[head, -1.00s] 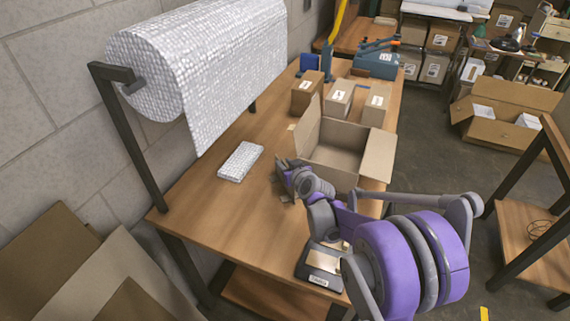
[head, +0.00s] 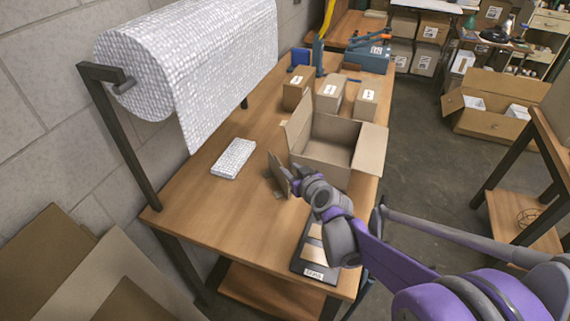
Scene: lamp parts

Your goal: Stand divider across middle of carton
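The open carton (head: 324,158) stands on the packing table in the head view, flaps out, and its visible inside looks empty. The divider (head: 278,172) is a small flat brown cardboard panel. It is roughly upright and a little tilted, just left of the carton's near left corner and outside it. My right gripper (head: 284,181) is at the divider and appears shut on it; the fingertips are small and partly hidden by the panel and wrist. Whether the panel's lower edge touches the table is unclear. My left gripper is not in view.
A bubble-wrapped packet (head: 234,158) lies left on the table (head: 215,220). Several small boxes, one a brown box (head: 297,92), stand behind the carton. A bubble-wrap roll (head: 185,70) hangs at left. A dark flat device (head: 312,252) lies at the near right edge.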

